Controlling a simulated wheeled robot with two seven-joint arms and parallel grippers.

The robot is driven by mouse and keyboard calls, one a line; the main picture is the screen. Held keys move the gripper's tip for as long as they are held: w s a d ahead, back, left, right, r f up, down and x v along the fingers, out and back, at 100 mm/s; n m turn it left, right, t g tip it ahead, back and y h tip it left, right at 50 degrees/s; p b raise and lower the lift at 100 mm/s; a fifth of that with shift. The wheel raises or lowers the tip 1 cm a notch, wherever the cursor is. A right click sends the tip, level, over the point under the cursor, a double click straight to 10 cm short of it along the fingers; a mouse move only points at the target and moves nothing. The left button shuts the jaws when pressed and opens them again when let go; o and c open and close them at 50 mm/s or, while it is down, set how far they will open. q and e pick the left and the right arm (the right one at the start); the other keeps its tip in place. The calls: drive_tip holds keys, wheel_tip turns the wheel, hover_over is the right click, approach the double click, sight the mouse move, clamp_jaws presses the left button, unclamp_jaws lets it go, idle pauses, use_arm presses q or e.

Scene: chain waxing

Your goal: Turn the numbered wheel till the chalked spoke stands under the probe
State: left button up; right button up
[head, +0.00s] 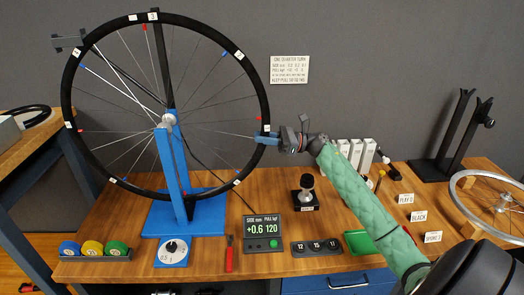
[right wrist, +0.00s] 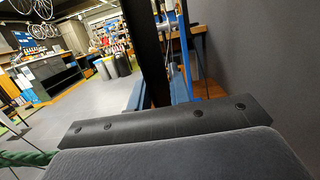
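The numbered wheel (head: 262,95) has a black tyre with white number tags and stands upright on a blue stand (head: 172,180). Tag 3 (head: 153,16) is at the top, by a dark upright bar. A grey block (head: 68,42) sits by the upper-left rim; I cannot tell if it is the probe. Two spokes look whiter, one upper left and one towards my right gripper; I cannot tell which is chalked. My right gripper (head: 267,135) has blue fingers around the rim's right side. The tyre (right wrist: 146,45) passes between them in the right wrist view. My left gripper is not in view.
A gauge display (head: 263,232) reads +0.6 and 120. A dial (head: 174,251), red tool (head: 229,254), coloured rolls (head: 92,248), a numbered block (head: 316,247) and a green tray (head: 360,242) line the bench front. A silver wheel (head: 460,205) lies at right.

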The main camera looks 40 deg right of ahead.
drive_tip(key=o, duration=0.7)
